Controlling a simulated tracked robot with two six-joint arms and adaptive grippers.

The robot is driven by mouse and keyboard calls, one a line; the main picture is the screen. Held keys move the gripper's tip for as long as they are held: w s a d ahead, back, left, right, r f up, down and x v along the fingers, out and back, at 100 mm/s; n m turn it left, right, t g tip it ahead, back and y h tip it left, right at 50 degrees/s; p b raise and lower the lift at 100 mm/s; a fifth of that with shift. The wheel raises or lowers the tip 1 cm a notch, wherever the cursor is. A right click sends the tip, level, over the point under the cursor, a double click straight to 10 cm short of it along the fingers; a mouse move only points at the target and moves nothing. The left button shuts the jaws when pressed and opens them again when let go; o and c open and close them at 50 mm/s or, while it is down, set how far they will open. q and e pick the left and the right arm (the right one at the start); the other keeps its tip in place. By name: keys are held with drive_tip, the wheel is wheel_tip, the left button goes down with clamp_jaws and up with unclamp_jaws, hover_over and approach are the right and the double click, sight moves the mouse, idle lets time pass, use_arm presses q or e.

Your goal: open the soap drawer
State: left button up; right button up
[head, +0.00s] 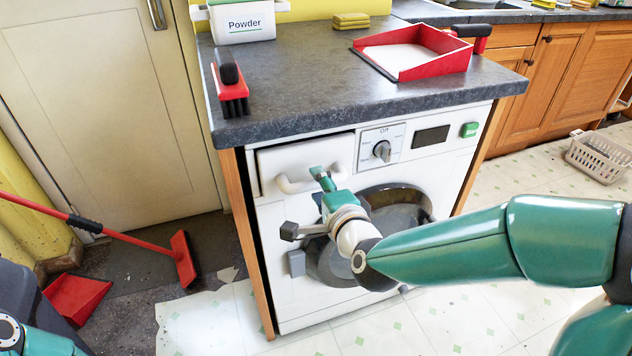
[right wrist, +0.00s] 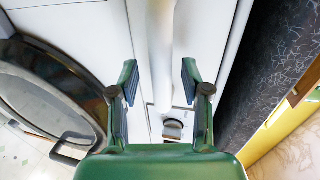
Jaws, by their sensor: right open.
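The white washing machine (head: 285,297) stands under the worktop, and its soap drawer (head: 272,161) is at the upper left of its front. The drawer looks about flush with the front. Its white bar handle (head: 292,186) sticks out below the drawer's top edge. My right gripper (head: 318,172) is at the handle, its fingers partly hidden behind the wrist. In the right wrist view, the open fingers stand on either side of a white bar, the handle (right wrist: 161,50); contact cannot be told. Of my left arm only a green link shows at the lower left; its gripper is out of view.
The round dark door (head: 412,203) is below, partly behind my right arm. The worktop (head: 300,75) overhangs above, holding a red brush (head: 232,90), a red dustpan (head: 450,55) and a Powder box (head: 243,22). A red broom (head: 183,258) stands left.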

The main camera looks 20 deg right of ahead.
drive_tip(key=shift+x, duration=0.85)
drive_tip(key=shift+c, duration=0.4)
clamp_jaws()
